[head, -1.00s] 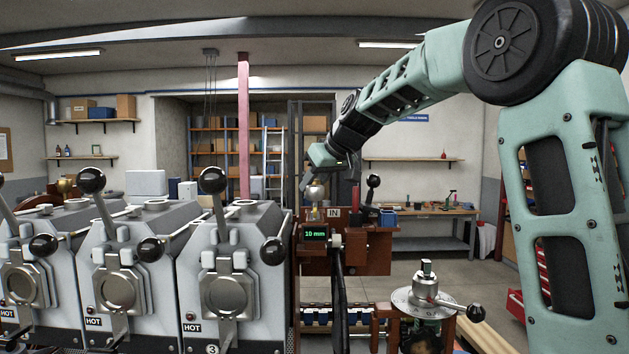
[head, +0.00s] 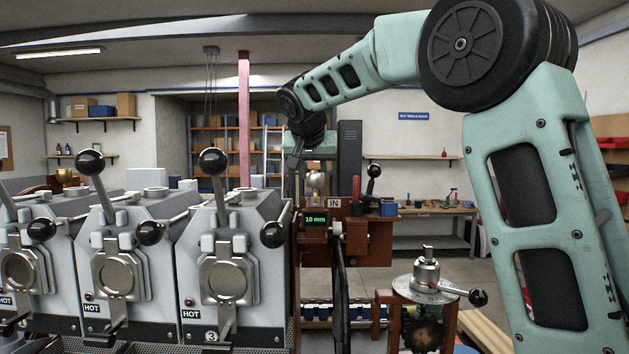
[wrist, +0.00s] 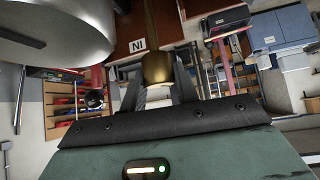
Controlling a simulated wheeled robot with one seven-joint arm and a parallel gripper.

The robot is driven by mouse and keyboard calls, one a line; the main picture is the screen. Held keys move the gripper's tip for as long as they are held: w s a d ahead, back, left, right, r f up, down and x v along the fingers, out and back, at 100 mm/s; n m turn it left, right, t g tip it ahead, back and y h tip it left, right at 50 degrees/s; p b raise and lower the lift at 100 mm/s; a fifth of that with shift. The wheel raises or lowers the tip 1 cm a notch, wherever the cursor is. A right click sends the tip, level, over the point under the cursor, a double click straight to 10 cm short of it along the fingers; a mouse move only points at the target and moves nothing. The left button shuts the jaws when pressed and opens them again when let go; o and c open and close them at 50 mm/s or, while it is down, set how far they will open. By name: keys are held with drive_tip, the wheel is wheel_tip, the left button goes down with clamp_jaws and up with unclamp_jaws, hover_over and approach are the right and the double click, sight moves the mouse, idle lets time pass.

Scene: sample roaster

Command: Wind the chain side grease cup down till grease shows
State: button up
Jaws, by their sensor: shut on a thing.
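A brass cup-shaped piece (wrist: 156,68) with a brass stem shows in the wrist view, between the two grey fingers of my gripper (wrist: 160,92). It looks like the grease cup, and the jaws are shut on it. No grease can be made out there. The fingertips are small and partly hidden there. A green display (head: 316,219) reads 10 mm.
A row of grey roaster units (head: 228,260) with black ball levers and HOT labels stands at the left. A large rounded grey metal body (wrist: 50,30) is close to my gripper in the wrist view. A round dial with a crank (head: 426,282) stands at front right.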

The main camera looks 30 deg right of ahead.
drive_tip(key=m+g+h, duration=0.1)
drive_tip(key=m, duration=0.1)
drive_tip(key=m+g+h, duration=0.1)
drive_tip(key=m, duration=0.1)
drive_tip(key=shift+w+a+r+m+g, duration=0.1)
drive_tip(key=shift+m+g, duration=0.2)
drive_tip(key=shift+g, duration=0.1)
drive_tip(key=m+g+h+p, duration=0.1)
drive_tip(key=m+g+p, duration=0.1)
drive_tip(key=m, duration=0.1)
drive_tip(key=shift+g, duration=0.3)
drive_tip(key=shift+m+p, duration=0.4)
drive_tip(key=shift+m, duration=0.1)
drive_tip(key=shift+m+g, duration=0.3)
drive_tip(key=shift+g, duration=0.1)
drive_tip(key=o, duration=1)
drive_tip(key=shift+c, duration=0.2)
drive_tip(key=p+v, duration=0.4)
drive_tip(key=v, duration=1.3)
drive_tip(key=shift+p, duration=0.35)
